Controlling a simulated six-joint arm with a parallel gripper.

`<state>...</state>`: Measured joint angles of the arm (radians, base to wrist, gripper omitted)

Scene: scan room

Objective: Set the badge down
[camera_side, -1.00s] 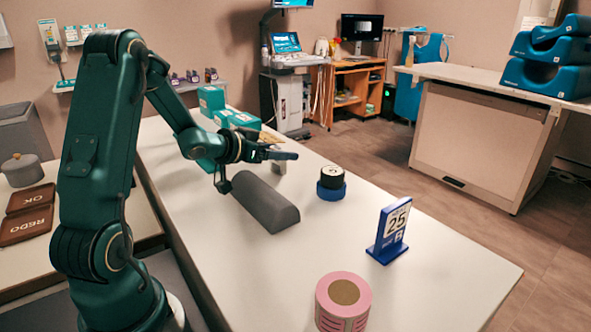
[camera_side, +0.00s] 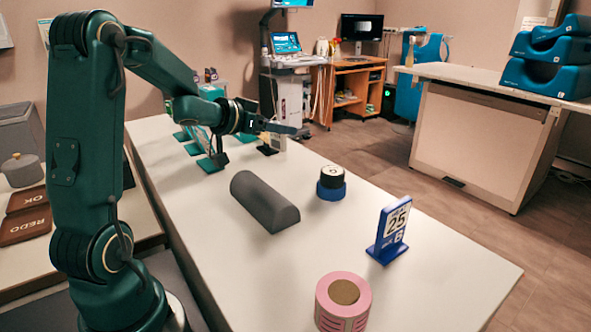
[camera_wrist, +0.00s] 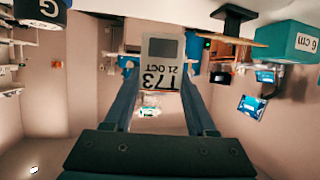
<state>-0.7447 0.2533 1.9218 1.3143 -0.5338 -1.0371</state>
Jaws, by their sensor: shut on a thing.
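The badge (camera_wrist: 163,48) is a pale card with a dark grey panel and the print "T73 21 OCT", upside down in the wrist view. My gripper (camera_wrist: 160,68) is shut on it, with a finger at each side. In the side view, my gripper (camera_side: 287,130) is above the far part of the white table (camera_side: 400,290), pointing right. Only a small pale part of the badge (camera_side: 279,142) shows there, below the fingers. It is held clear of the table top.
Teal pieces (camera_side: 213,163) and a black foot (camera_side: 267,150) stand near my gripper. Nearer are a grey half-round bolster (camera_side: 264,203), a black-and-blue round item (camera_side: 331,184), a blue calendar stand (camera_side: 391,232) and a pink roll (camera_side: 343,302). Bare table lies between them.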

